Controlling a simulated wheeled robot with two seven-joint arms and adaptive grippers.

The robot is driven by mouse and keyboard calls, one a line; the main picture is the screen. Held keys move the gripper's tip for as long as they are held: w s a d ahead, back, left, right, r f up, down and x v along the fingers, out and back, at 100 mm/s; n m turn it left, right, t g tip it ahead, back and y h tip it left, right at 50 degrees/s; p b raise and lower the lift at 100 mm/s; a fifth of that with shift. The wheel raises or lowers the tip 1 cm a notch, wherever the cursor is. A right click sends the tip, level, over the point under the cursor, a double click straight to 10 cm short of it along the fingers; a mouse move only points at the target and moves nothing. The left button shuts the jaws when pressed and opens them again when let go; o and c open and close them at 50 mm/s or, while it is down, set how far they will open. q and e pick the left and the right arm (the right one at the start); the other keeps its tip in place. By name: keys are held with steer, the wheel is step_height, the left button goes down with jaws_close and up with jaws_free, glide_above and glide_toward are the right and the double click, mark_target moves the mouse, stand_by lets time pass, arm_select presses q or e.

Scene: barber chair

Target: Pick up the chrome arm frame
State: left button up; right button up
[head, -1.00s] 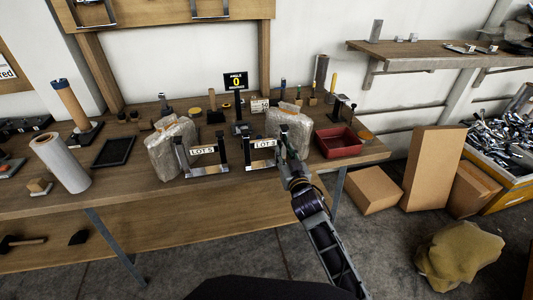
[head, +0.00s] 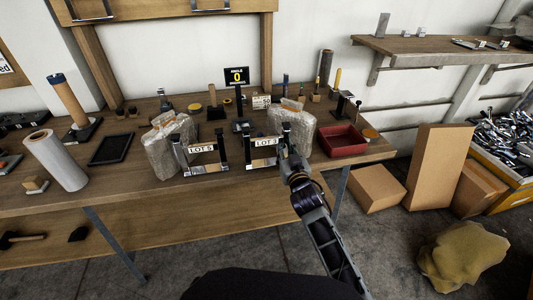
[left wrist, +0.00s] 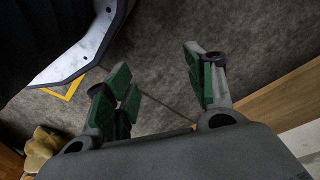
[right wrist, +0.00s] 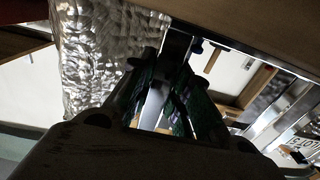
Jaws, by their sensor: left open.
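Two chrome arm frames with dark upright posts and white LOT labels stand on the wooden workbench: a left one (head: 203,168) and a right one (head: 262,160). My right gripper (head: 286,143) is at the right post of the right frame. In the right wrist view my right gripper (right wrist: 168,85) has its green-padded fingers drawn in on both sides of a chrome-and-dark post (right wrist: 174,48); the exact contact is dark and partly hidden. My left gripper (left wrist: 165,90) is open and empty above the grey floor, outside the head view.
Plastic-wrapped blocks stand behind the left frame (head: 168,145) and the right frame (head: 297,128). A red tray (head: 342,140) sits right of my right gripper. A black angle display (head: 236,77) stands behind. Cardboard boxes (head: 434,165) stand on the floor at right.

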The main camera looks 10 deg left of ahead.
jaws_close()
steer(key=shift+r, duration=0.2)
steer(key=shift+r, duration=0.4)
step_height(320, 180, up, 16)
steer(key=p, duration=0.3)
steer(key=shift+p, duration=0.4)
arm_select(q)
steer(key=s+a+f, duration=0.4)
steer(key=f, duration=0.6)
steer(key=shift+t, duration=0.3)
arm_select(e)
steer(key=shift+r, duration=0.5)
arm_select(q)
steer(key=shift+a, duration=0.1)
